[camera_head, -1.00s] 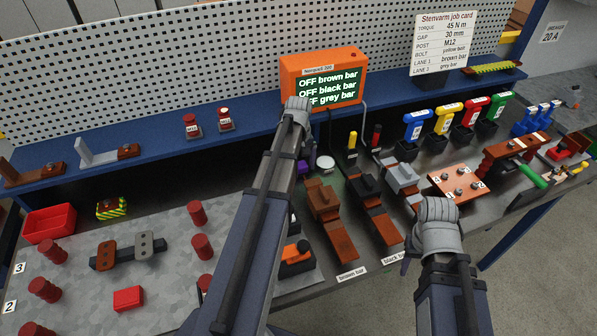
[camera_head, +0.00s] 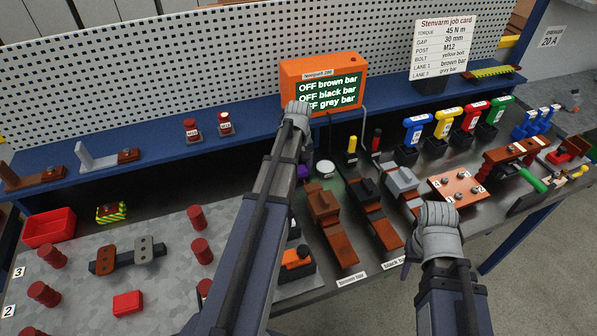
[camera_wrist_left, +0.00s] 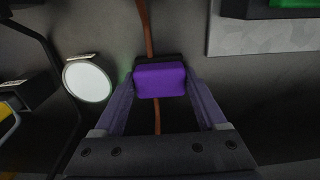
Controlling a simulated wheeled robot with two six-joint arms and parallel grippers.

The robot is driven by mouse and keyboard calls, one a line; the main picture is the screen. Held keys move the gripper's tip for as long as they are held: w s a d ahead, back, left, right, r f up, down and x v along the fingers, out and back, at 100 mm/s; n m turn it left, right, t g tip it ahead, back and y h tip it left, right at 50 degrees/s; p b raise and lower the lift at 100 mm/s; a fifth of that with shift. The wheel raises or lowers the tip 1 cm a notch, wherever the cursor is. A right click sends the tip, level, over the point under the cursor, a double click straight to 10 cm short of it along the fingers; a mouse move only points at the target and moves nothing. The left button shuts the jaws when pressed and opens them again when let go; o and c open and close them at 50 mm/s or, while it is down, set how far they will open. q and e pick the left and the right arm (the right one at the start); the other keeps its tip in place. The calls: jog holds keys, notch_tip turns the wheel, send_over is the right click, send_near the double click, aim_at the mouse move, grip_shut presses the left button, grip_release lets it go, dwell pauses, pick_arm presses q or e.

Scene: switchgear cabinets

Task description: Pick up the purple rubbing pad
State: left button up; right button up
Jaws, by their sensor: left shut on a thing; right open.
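The purple rubbing pad (camera_wrist_left: 160,80) is a small block with a dark edge, seen in the left wrist view between the fingertips of my left gripper (camera_wrist_left: 161,88). The fingers are shut on it from both sides. A brown cord or strip runs above and below it in that picture. In the head view my left arm and wrist largely hide this spot; only a bit of purple shows beside the wrist. My right gripper (camera_head: 408,266) is open near the front edge of the bench, with its fingers mostly hidden behind its wrist.
A white round disc (camera_head: 325,168) lies close to the left gripper; it also shows in the left wrist view (camera_wrist_left: 88,81). An orange display (camera_head: 322,82) stands behind.

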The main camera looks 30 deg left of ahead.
pick_arm(q)
notch_tip(320, 180, up, 10)
jog(key=p, duration=1)
jog(key=o, duration=1)
jog(key=shift+c, duration=0.2)
jog(key=c, duration=0.6)
jog(key=shift+r, duration=0.1)
jog(key=shift+c, duration=0.2)
